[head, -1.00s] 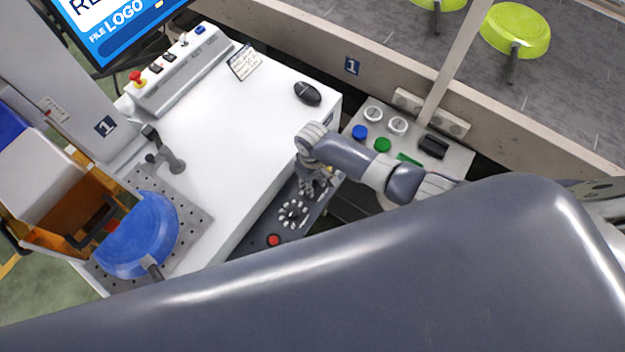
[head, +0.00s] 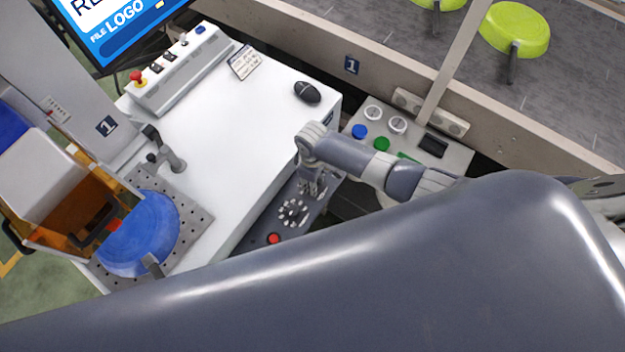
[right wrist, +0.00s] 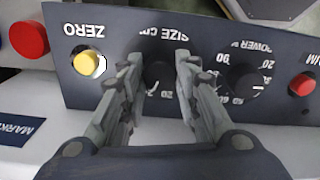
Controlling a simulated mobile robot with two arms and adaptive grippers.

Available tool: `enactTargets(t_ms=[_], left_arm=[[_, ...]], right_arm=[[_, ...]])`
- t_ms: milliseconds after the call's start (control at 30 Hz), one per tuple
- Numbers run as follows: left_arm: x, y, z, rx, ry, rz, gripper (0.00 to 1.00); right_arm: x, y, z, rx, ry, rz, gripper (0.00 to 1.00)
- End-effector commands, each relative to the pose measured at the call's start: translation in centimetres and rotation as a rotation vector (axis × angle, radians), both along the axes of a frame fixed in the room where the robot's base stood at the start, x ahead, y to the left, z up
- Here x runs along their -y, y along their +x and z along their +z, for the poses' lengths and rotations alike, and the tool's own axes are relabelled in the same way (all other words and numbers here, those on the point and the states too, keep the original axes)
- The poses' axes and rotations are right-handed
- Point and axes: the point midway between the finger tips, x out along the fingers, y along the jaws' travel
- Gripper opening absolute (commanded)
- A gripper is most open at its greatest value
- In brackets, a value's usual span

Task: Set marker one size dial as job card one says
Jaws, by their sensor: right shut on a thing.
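The size dial (right wrist: 157,76) is a dark round knob on the dark marker panel (right wrist: 205,40), under the upside-down SIZE CM lettering in the right wrist view. My right gripper (right wrist: 158,72) is shut on this dial, one finger on each side. The fingers cover part of the scale, and the set value cannot be read. In the head view my right gripper (head: 313,187) reaches down to the panel and hides the dial. Job card one (head: 244,62) lies on the white table; its writing is too small to read. My left gripper is not in view.
The power dial (right wrist: 243,78), a yellow zero button (right wrist: 87,63) and red buttons (right wrist: 303,84) sit near the fingers. A blue pan (head: 138,235) rests on the perforated plate. A mouse (head: 307,92) lies on the table. Green pans (head: 515,30) stand on the conveyor.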

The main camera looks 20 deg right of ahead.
Motion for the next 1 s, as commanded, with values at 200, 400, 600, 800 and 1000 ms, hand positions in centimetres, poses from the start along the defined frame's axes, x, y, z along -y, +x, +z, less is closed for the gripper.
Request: enactTargets(t_ms=[200,400,600,800,1000], left_arm=[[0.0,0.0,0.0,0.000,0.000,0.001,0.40],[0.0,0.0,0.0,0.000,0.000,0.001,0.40],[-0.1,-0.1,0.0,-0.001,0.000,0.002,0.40],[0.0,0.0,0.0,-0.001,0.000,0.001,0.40],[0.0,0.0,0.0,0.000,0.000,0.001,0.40]], right_arm=[[0.0,0.0,0.0,0.000,0.000,-0.001,0.47],[0.0,0.0,0.0,0.000,0.000,-0.001,0.50],[0.0,0.0,0.2,0.001,0.001,-0.001,0.50],[0.0,0.1,2.0,0.003,0.002,-0.001,0.50],[0.0,0.1,5.6,0.003,0.001,0.000,0.50]])
